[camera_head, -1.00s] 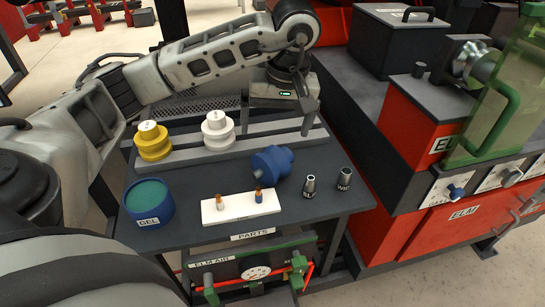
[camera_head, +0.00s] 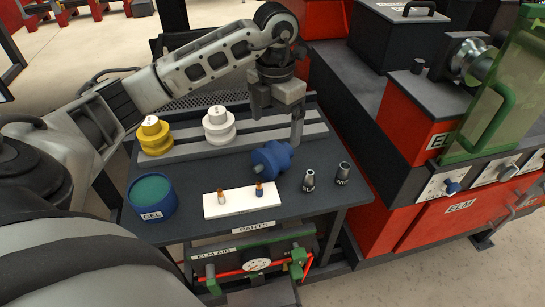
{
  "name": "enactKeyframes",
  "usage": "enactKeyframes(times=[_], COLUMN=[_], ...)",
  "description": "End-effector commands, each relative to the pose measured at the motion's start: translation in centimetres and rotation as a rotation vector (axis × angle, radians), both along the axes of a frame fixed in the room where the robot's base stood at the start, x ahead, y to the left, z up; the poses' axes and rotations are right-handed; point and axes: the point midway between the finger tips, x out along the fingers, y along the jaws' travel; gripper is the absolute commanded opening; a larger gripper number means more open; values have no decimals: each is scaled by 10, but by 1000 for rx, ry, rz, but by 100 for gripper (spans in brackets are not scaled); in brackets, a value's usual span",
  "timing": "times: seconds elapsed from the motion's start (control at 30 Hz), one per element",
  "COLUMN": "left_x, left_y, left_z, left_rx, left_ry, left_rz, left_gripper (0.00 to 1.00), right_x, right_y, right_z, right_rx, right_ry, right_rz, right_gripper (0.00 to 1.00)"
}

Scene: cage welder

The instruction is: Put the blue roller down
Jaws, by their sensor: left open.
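The blue roller (camera_head: 272,160) lies tilted on its side on the dark parts table (camera_head: 335,205), in front of the grey rack (camera_head: 185,147). My left gripper (camera_head: 279,120) is open above and behind the roller, over the right end of the rack. The gripper looks empty and apart from the roller. A yellow roller (camera_head: 154,138) and a white roller (camera_head: 218,127) stand upright on the rack. My right gripper is out of view.
A blue gel tub (camera_head: 152,198), a white block (camera_head: 242,202) with two small tips, and two dark metal nozzles (camera_head: 309,181) (camera_head: 343,173) stand around the roller. The red and dark machine (camera_head: 405,125) borders the table on the right.

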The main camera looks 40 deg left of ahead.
Motion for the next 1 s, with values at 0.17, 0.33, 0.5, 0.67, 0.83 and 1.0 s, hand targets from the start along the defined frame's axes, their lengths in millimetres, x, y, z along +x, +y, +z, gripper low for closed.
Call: enactKeyframes(times=[0.17, 0.33, 0.5, 0.67, 0.83, 1.0], left_x=[-1, 0, 0, 1, 1, 1], left_y=[0, 0, -2, -3, -3, -3], left_z=[-32, -46, -64, -88, -99, -99], left_rx=[0, 1, 1, 1, 1, 2], left_ry=[4, 1, 5, 3, 0, -1], left_rz=[-2, -4, -4, -3, -5, -4], left_gripper=[96, 96, 96, 96, 96, 96], right_x=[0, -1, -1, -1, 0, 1], right_y=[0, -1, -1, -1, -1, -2], right_z=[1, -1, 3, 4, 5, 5], right_rx=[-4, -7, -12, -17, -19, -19], right_ry=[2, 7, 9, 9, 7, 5], right_rz=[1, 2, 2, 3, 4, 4], right_gripper=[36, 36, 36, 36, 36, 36])
